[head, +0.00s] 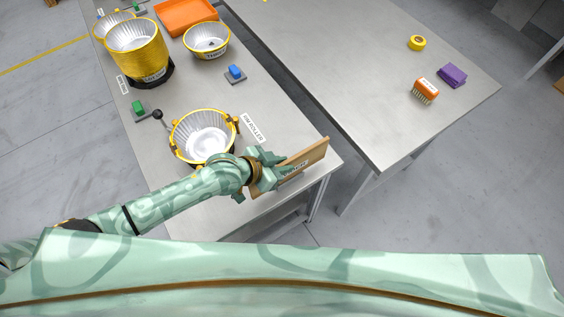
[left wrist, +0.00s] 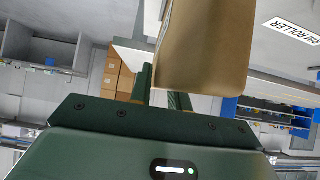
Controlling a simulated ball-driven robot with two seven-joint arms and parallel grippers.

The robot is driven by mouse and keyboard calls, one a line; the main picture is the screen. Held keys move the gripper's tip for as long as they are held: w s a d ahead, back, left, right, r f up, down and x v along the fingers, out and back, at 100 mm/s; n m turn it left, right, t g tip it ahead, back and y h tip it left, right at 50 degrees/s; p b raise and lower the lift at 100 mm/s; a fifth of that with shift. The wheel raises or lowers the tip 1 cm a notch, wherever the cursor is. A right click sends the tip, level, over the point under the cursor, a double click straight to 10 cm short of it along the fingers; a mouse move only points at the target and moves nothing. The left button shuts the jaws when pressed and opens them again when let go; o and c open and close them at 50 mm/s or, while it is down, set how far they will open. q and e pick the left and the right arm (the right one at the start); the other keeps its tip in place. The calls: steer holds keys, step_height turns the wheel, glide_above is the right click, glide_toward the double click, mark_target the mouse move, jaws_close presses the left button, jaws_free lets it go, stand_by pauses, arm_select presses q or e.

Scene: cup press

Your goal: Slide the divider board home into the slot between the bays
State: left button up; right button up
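The divider board (head: 308,155) is a thin tan wooden board with a white label on its face. It stands on edge at the near right corner of the left grey table, partly behind my left gripper (head: 276,171). The gripper is closed on the board, with its fingers over the label side. In the left wrist view the board (left wrist: 203,50) fills the top middle, and the green fingers (left wrist: 160,91) show at its lower left edge. I cannot make out the slot or the bays. My right gripper is not in view.
A yellow-rimmed bowl (head: 204,138) sits just left of my gripper, with a black-knobbed lever (head: 157,114) beside it. Stacked yellow cups (head: 138,50), another bowl (head: 207,40) and an orange tray (head: 186,14) stand farther back. A gap separates the right table (head: 370,90), which is mostly clear.

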arm_select(q)
steer(key=shift+o, duration=1.2)
steer(key=p+v, duration=0.3)
steer(key=v, duration=1.3)
steer(key=shift+r+p, duration=0.2)
steer(key=shift+p, duration=0.2)
steer(key=shift+a, duration=0.1)
